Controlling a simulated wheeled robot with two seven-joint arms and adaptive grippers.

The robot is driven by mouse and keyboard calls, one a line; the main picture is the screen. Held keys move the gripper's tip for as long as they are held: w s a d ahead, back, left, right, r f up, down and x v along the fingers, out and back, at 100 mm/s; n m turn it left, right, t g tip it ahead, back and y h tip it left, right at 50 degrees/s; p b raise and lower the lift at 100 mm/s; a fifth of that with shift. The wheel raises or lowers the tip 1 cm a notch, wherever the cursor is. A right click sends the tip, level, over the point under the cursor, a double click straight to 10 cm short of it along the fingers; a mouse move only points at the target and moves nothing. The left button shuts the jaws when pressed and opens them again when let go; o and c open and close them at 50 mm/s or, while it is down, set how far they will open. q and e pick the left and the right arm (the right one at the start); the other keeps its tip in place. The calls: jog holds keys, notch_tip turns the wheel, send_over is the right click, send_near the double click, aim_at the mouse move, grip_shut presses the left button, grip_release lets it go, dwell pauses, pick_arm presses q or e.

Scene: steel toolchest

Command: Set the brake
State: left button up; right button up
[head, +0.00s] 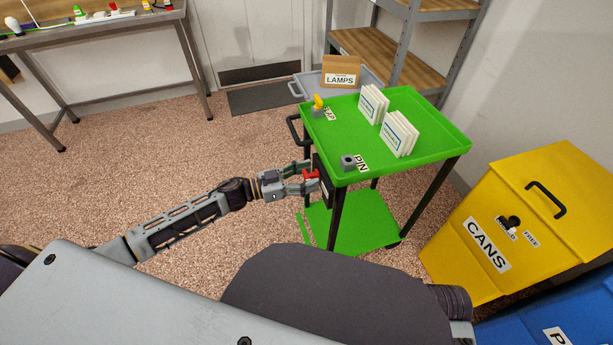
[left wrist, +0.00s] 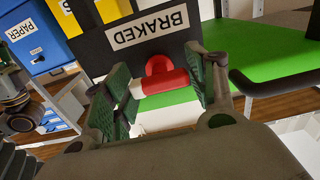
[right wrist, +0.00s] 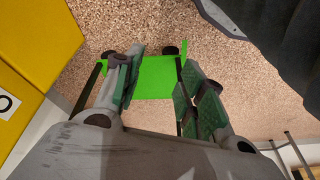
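The green cart (head: 345,115) has a dark plate (left wrist: 100,55) on its near left side, with a label reading BRAKED. A red brake handle (left wrist: 165,80) with a pale end stands out from this plate; it also shows in the head view (head: 311,175). My left gripper (head: 306,177) is open, its fingers either side of the handle at the tips. In the left wrist view the fingers (left wrist: 165,90) flank the handle closely; contact is unclear. My right gripper (right wrist: 155,85) is open and empty, with the cart's green lower shelf (right wrist: 150,75) beyond it.
A yellow CANS bin (head: 520,215) and a blue bin (head: 575,310) stand right of the cart. The cart top carries white cards (head: 400,135), a grey PIN block (head: 348,162) and a yellow piece (head: 318,102). A LAMPS box (head: 341,72) is behind. Floor at left is clear.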

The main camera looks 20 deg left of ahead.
pick_arm(q)
jog(key=c, duration=0.6)
jog(key=shift+o, duration=0.2)
